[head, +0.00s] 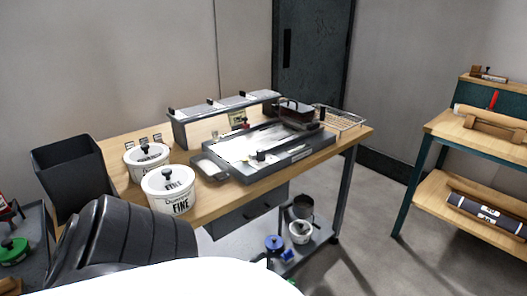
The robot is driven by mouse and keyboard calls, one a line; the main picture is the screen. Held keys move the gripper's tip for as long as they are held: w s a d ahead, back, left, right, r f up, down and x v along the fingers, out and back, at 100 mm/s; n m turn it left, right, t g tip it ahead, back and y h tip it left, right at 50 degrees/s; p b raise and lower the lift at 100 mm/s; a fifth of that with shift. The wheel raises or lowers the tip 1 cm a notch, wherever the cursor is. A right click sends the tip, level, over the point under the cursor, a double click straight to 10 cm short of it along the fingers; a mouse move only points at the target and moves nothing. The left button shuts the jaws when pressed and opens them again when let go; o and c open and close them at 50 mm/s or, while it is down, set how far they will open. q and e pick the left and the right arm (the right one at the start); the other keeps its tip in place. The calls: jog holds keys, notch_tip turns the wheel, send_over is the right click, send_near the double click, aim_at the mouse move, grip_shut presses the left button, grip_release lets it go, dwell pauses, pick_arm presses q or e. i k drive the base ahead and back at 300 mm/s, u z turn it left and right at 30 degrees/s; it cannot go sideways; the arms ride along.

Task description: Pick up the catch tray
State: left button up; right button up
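A small grey tray (209,169) sits on the wooden table (222,199), at the front left corner of a wide, flat grey unit (290,160). It is small in the view, and I cannot tell for sure that it is the catch tray. The unit has a pale, shiny top with dark tools on it. Neither of my grippers shows in the head view. Nothing is seen holding the small tray.
Two white lidded tubs (170,190) stand left of the small tray. A raised grey rail of containers (225,112) runs behind the unit, and a wire rack (340,118) lies at right. Pots stand on a lower shelf (310,246). Another shelf table (484,135) is at right.

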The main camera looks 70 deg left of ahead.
aim_at(209, 166)
jog(key=i, duration=0.8)
jog(key=u, duration=2.85)
